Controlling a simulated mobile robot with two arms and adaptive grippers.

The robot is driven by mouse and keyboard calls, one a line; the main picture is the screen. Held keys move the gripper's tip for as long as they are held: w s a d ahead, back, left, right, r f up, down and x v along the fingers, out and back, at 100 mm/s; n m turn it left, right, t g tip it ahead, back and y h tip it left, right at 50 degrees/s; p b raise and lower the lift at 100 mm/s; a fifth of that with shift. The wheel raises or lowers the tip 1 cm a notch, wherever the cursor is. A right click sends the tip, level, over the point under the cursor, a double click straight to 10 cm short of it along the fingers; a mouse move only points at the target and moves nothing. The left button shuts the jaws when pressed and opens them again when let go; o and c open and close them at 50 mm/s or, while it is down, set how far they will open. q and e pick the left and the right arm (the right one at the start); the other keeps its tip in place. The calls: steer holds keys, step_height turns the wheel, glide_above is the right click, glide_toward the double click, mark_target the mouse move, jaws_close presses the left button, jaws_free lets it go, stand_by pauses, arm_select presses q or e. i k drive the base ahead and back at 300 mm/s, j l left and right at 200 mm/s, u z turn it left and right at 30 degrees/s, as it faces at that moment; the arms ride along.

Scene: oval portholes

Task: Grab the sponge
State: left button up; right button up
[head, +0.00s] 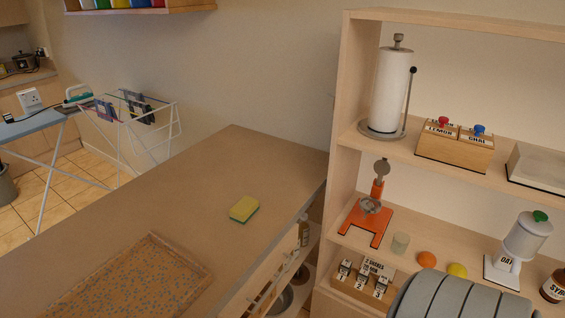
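The sponge (244,207) is a small yellow block with a green layer along its lower edge. It lies flat on the brown countertop (200,215), towards the right end and apart from anything else. Neither my left nor my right gripper is in view.
A speckled tray (135,284) lies on the counter at lower left. A drying rack (140,125) and ironing board (32,124) stand behind. Shelves at right hold a paper towel roll (390,92), an orange juicer (372,212), fruit and boxes. Counter around the sponge is clear.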

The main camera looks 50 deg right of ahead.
mark_target(244, 210)
steer(key=l+z, duration=0.1)
steer(key=z, duration=1.05)
